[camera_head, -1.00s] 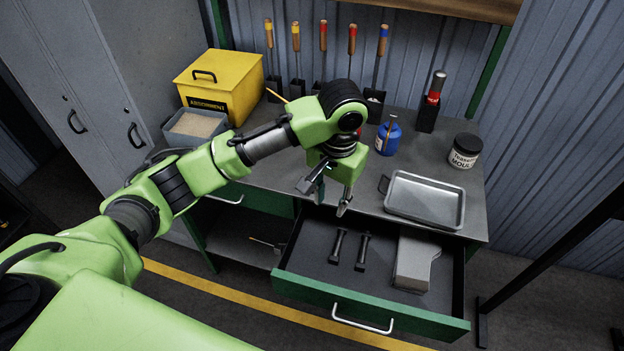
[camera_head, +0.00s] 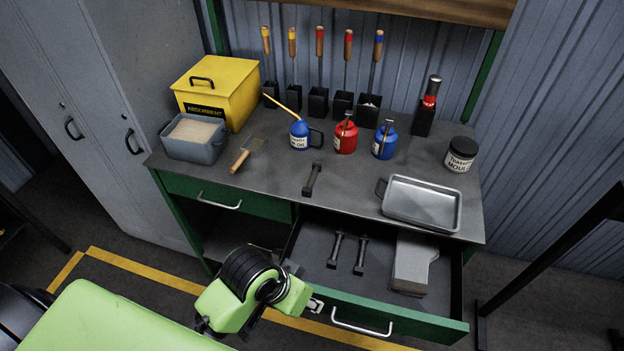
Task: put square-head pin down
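A dark pin (camera_head: 312,181) with a blocky head lies alone on the grey workbench top, in the middle near the front edge. No gripper touches it. Two similar dark pins, a left one (camera_head: 335,250) and a right one (camera_head: 360,254), lie side by side in the open drawer. My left gripper (camera_head: 315,305) is low in front of the bench, by the drawer's front left, and mostly hidden behind its own wrist. Whether its fingers are open or shut does not show. My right gripper is out of view.
The open green drawer (camera_head: 400,318) juts out and also holds a grey block (camera_head: 411,264). A metal tray (camera_head: 424,203) is right of the lone pin. Oil cans (camera_head: 346,138) stand behind it, and a brush (camera_head: 245,155) lies left. The bench around the pin is clear.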

